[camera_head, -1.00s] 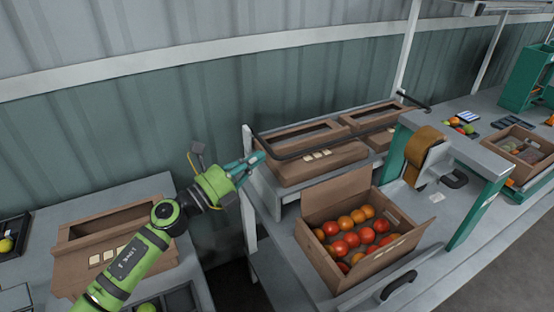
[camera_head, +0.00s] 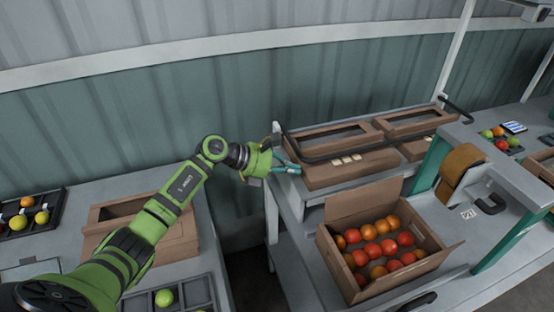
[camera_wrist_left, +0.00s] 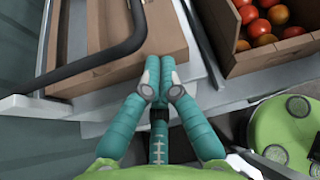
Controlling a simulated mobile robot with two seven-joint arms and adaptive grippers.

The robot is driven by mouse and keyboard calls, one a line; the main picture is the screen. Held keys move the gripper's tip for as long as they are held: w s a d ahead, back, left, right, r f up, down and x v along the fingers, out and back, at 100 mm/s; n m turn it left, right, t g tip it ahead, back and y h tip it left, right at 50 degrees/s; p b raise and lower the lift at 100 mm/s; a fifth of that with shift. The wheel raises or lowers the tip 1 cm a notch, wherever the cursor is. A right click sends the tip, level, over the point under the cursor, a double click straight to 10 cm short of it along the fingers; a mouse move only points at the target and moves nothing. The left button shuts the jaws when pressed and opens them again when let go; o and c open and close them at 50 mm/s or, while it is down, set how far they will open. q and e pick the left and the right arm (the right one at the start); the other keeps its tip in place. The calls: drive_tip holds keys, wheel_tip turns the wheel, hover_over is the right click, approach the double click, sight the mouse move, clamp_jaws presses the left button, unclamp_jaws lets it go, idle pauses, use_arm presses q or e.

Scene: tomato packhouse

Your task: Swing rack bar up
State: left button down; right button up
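My left gripper (camera_head: 296,169) is at the rack's left end, just below the bar's left part. Its teal fingers (camera_wrist_left: 160,62) are together with nothing visible between them. In the left wrist view the fingertips are to the right of the bar, apart from it in the picture. Contact in depth cannot be told. My right gripper is not in view.
An open carton of tomatoes (camera_head: 333,253) stands in front of the rack. A tape dispenser (camera_head: 462,163) stands under a grey-and-green frame to the right. A brown carton (camera_head: 180,240) and a compartment tray (camera_head: 196,292) lie on the left table. A gap separates the tables.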

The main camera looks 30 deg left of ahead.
use_arm(q)
drive_tip(key=shift+x, duration=1.25)
drive_tip(key=shift+r+n+h, duration=0.3)
drive_tip(key=shift+r, duration=0.7)
drive_tip(key=w+a+r+n+g+h+b, duration=0.1)
drive_tip(key=w+a+r+n+b, duration=0.1)
drive_tip(key=r, duration=0.5)
drive_tip(key=w+a+r+n+g+h+b, duration=0.1)
drive_tip(key=w+a+r+n+h+b, duration=0.1)
drive_tip(key=r, duration=0.5)
drive_tip(key=shift+w+a+r+n+h+b, duration=0.3)
drive_tip(key=shift+w+a+n+b, duration=0.35)
drive_tip(key=shift+b, duration=0.6)
drive_tip(key=shift+a, duration=0.1)
